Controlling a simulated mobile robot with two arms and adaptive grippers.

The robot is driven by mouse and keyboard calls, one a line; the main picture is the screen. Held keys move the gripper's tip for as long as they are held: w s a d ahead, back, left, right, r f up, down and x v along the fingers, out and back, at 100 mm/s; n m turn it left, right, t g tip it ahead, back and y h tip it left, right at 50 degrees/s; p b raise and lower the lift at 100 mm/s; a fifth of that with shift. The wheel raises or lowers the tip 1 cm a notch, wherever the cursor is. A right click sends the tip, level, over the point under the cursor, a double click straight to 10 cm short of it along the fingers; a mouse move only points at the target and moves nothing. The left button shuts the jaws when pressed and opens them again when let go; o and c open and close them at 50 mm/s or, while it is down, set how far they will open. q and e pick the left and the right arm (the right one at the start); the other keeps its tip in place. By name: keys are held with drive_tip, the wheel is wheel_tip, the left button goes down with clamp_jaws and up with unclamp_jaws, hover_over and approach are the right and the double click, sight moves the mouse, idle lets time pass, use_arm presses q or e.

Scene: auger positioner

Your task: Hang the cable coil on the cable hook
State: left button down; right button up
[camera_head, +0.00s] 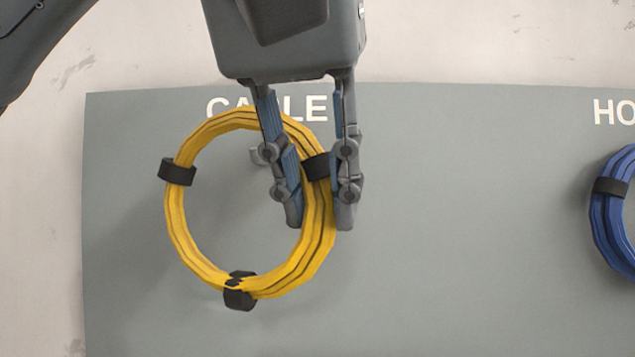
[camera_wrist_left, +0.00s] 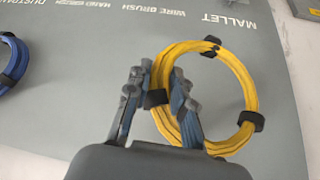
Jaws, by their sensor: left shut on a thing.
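The cable coil (camera_head: 184,228) is a yellow ring with black straps, upright in front of a grey board. My left gripper (camera_head: 319,218) comes from above and is shut on the coil's right side, by a black strap. The coil and gripper also show in the left wrist view, the coil (camera_wrist_left: 245,75) to the right of the gripper (camera_wrist_left: 158,82). A small grey cable hook (camera_head: 260,154) shows through the ring's opening, under the partly covered "CABLE" label; my left finger hides part of it. I cannot tell whether the hook reaches through the ring. My right gripper is not in view.
The grey board (camera_head: 460,220) is bare between the yellow coil and a blue coil (camera_head: 609,215) at the right edge, under a label starting "HO". The blue coil also shows in the left wrist view (camera_wrist_left: 14,62), where further tool labels run along the board.

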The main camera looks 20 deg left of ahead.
sight(309, 125)
use_arm(q)
drive_tip(key=shift+w+a+f, duration=0.1)
drive_tip(key=shift+w+a, duration=0.15)
drive_tip(key=shift+w, duration=0.6)
drive_tip(key=shift+w+a+f, duration=0.1)
drive_tip(key=shift+w+a, duration=0.1)
drive_tip(key=shift+w, duration=0.65)
drive_tip(key=shift+w+a, duration=0.25)
drive_tip(key=shift+w, duration=0.6)
drive_tip(key=shift+w+a+f, duration=0.15)
drive_tip(key=shift+w+f, duration=0.3)
drive_tip(key=shift+w, duration=0.1)
drive_tip(key=c, duration=1.1)
unclamp_jaws()
drive_tip(key=v, duration=0.7)
drive_tip(key=shift+s+r, duration=0.2)
drive_tip(key=shift+s, duration=0.05)
drive_tip(key=shift+w, duration=0.1)
